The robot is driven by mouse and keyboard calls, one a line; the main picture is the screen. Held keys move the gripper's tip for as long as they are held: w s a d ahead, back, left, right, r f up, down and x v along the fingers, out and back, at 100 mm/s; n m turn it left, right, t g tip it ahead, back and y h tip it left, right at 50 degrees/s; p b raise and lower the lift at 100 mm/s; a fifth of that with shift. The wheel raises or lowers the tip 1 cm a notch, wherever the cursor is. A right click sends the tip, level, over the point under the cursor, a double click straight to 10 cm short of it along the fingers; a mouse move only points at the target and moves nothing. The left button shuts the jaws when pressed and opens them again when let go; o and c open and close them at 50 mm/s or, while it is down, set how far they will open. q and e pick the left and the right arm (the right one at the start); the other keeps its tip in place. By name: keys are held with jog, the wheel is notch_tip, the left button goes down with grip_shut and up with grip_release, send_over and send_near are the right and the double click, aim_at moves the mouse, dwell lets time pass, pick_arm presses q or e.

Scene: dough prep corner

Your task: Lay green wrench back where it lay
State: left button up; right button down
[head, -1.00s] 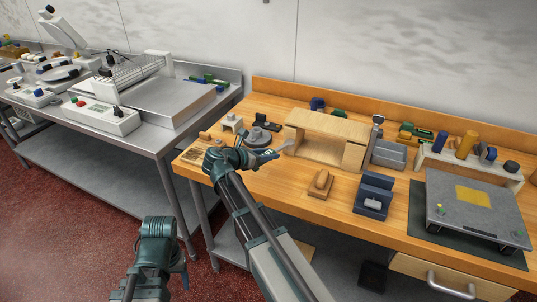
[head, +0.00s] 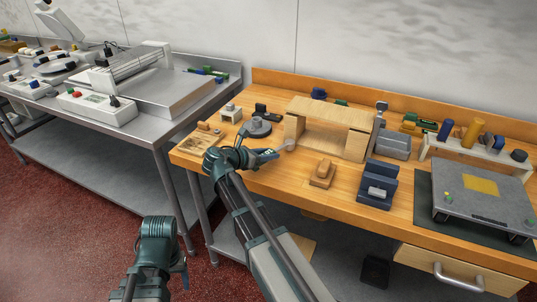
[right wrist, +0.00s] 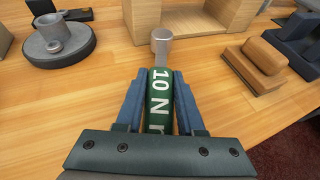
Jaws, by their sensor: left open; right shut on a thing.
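The green wrench (right wrist: 159,98) is in my right gripper, with white "10 N m" lettering on its handle. Its grey head (right wrist: 162,42) points away from me, towards the left leg of the wooden shelf. My right gripper (right wrist: 159,92) is shut on the handle, a blue finger on each side. In the head view, my right gripper (head: 262,156) is over the wooden bench, between the round grey disc and the tan block. The wrench's gap to the bench top is hard to judge. My left gripper (head: 180,268) is open and low, in front of the benches.
The wooden shelf (head: 330,112) stands behind the wrench. The grey disc (head: 258,129) is behind the gripper; the tan block (head: 321,173) and dark blue block (head: 377,184) are to the right. Bare bench wood (head: 270,184) lies in front of the wrench.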

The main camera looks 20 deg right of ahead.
jog(key=shift+f, duration=0.25)
dwell(0.4)
jog(key=shift+f+b, duration=0.35)
jog(key=shift+b, duration=0.25)
jog(key=shift+c, duration=2.2)
grip_release()
jog(key=shift+o, duration=0.3)
jog(key=o, duration=0.4)
jog(key=shift+p+v, duration=1.75)
jog(key=shift+v, duration=2.8)
